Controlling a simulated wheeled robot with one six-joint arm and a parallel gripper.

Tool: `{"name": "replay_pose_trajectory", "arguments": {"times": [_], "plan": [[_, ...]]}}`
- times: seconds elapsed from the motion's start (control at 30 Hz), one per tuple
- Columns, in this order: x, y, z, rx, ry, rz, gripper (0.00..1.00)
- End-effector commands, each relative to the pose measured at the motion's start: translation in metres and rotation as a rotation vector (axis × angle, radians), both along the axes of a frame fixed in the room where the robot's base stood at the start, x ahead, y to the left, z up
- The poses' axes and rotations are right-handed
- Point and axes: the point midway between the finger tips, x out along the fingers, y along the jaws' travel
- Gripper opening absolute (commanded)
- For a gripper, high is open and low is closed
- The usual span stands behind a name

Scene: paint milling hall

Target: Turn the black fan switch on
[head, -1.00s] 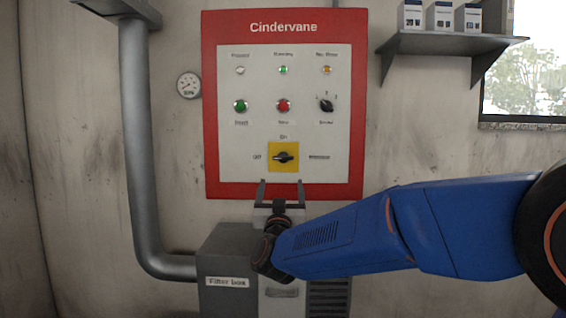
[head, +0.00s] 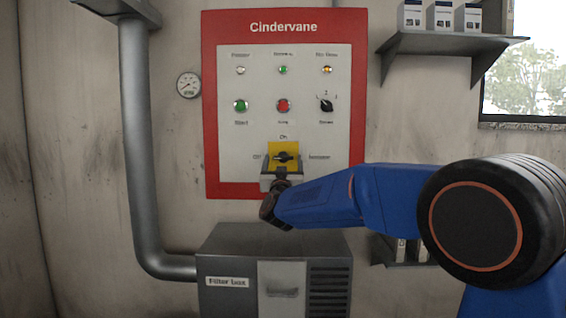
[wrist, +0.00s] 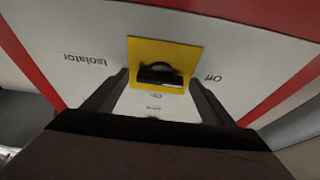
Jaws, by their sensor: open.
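The black rotary switch (head: 286,156) sits on a yellow square plate (head: 283,146) low on the red-edged Cindervane panel. On is marked above it, Off to its left and Isolator to its right. Its handle lies level, along the Off–Isolator line. My gripper (head: 281,168) is open in front of the plate's lower part. In the wrist view, which is upside down, the black switch (wrist: 160,75) lies between my two spread fingers, with On toward the gripper. I cannot tell whether the fingers touch it.
Above the switch are a green button (head: 240,105), a red button (head: 283,105), a smaller black selector (head: 326,105) and small lamps. A grey filter box (head: 235,265) stands below the panel. A pipe (head: 140,150) and gauge (head: 188,85) are left; a shelf (head: 450,45) is upper right.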

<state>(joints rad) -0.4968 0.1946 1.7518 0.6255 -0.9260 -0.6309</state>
Motion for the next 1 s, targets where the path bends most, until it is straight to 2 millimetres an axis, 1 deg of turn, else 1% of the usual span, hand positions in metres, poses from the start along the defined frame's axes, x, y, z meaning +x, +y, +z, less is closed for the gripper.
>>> {"name": "replay_pose_trajectory", "arguments": {"times": [0.1,0.33,0.37,0.4,0.47,0.5,0.53,0.77,1.0], "plan": [[0.0033,-0.0003,0.0019,0.000,-0.001,0.000,0.77],[0.0037,-0.0001,0.0022,0.000,-0.001,0.000,0.77],[0.0036,-0.0001,0.0020,0.000,-0.001,0.000,0.75],[0.0036,-0.0001,0.0021,0.001,-0.001,0.000,0.65],[0.0036,-0.0001,0.0020,0.001,-0.001,0.000,0.51],[0.0036,-0.0001,0.0020,0.001,-0.001,0.000,0.41],[0.0035,-0.0001,0.0020,0.001,-0.001,0.000,0.36],[0.0035,0.0002,0.0019,0.010,0.000,0.001,0.36],[0.0034,0.0015,0.0019,0.096,-0.003,0.001,0.36]]}}
